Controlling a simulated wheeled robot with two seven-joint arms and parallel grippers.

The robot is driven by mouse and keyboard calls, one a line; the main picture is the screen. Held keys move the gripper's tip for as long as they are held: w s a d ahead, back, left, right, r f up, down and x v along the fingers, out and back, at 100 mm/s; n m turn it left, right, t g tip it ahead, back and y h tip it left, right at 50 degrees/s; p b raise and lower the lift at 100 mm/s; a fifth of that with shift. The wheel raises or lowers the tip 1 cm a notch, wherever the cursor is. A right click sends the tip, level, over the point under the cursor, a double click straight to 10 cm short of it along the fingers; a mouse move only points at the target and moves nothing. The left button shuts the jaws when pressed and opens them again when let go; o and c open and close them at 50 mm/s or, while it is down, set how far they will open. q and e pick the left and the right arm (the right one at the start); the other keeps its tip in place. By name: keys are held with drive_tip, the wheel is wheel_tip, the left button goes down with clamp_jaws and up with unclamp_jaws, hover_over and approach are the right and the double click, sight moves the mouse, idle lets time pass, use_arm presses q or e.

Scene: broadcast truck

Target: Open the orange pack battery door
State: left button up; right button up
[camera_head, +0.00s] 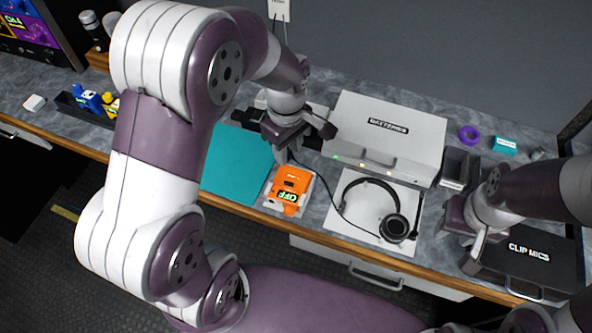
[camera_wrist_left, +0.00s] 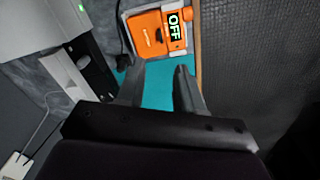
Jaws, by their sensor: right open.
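The orange pack (camera_head: 291,181) lies in a pale cradle (camera_head: 270,201) near the front edge of the counter, with an "OFF" label at its front end. It also shows in the left wrist view (camera_wrist_left: 146,33), where its battery door is too small to make out for certain. My left gripper (camera_head: 284,150) is above and just behind the pack, apart from it. Its two fingers (camera_wrist_left: 158,75) are spread and empty, below the pack in the wrist picture. My right gripper (camera_head: 487,268) is open at the right, over the black "CLIP MICS" case, partly hidden by its own wrist.
A teal mat (camera_head: 232,172) lies left of the pack. A white "BATTERIES" case (camera_head: 392,130) stands behind it. A headset (camera_head: 393,222) with a cable lies on a white sheet to the right. The black "CLIP MICS" case (camera_head: 540,262) is at the far right.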

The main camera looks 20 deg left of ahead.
sight(289, 183)
use_arm(q)
wheel_tip(289, 183, down, 12)
drive_tip(key=shift+s+f+p, duration=0.1)
drive_tip(key=shift+p, duration=0.55)
drive_tip(key=shift+f, duration=0.15)
drive_tip(key=shift+a, duration=0.1)
clamp_jaws()
